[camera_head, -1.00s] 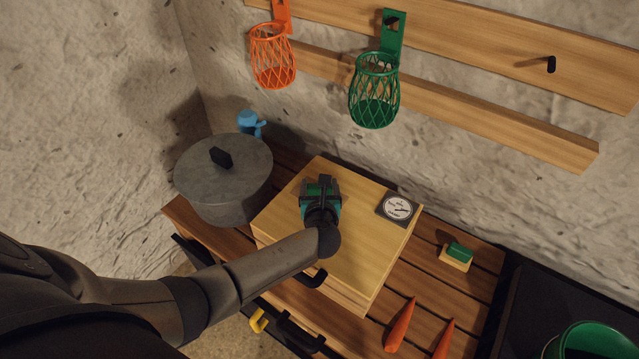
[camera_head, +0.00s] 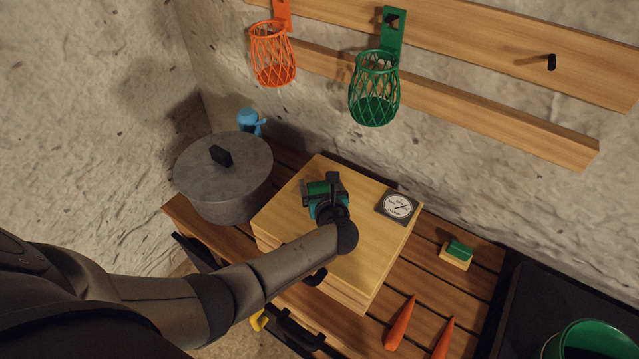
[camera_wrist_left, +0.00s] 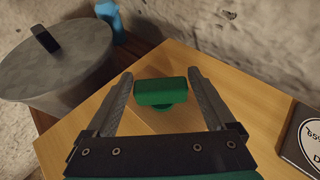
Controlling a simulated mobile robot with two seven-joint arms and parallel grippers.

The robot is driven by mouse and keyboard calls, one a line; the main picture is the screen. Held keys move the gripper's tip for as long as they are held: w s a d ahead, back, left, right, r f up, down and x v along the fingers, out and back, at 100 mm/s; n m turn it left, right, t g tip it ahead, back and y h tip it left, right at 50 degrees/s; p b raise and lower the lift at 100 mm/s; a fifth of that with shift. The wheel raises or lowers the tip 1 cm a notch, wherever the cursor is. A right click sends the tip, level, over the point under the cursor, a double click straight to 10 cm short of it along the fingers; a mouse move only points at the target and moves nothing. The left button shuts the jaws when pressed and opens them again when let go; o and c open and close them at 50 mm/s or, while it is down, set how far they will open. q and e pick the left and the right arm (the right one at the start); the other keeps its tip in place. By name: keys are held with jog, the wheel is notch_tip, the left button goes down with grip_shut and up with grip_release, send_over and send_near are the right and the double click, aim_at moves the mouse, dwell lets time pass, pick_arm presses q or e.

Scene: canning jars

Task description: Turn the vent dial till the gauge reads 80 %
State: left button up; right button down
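The vent dial, a green bar-shaped knob (camera_head: 317,188), stands on top of a pale wooden box (camera_head: 365,255). It also shows in the left wrist view (camera_wrist_left: 162,93). My left gripper (camera_head: 320,190) is over it, with one finger near each end of the bar. In the left wrist view a narrow strip of wood shows between the left finger and the knob; the right finger is very close, contact unclear. The gauge (camera_head: 397,206), a white round face in a dark square, lies at the box's right corner. Its needle slants, but its figures are too small to read. My right gripper is out of view.
A grey lidded pot (camera_head: 224,175) stands close left of the box, with a blue object (camera_head: 250,122) behind. A green-and-yellow block (camera_head: 457,252) and two orange cones (camera_head: 400,322) lie on the slatted top at right. Orange (camera_head: 273,55) and green (camera_head: 374,90) baskets hang above.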

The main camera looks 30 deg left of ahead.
pick_arm(q)
jog(key=shift+o, duration=0.6)
jog(key=shift+s+d, duration=0.1)
jog(key=shift+s, duration=0.05)
jog(key=p+v, duration=0.3)
jog(key=v, duration=1.2)
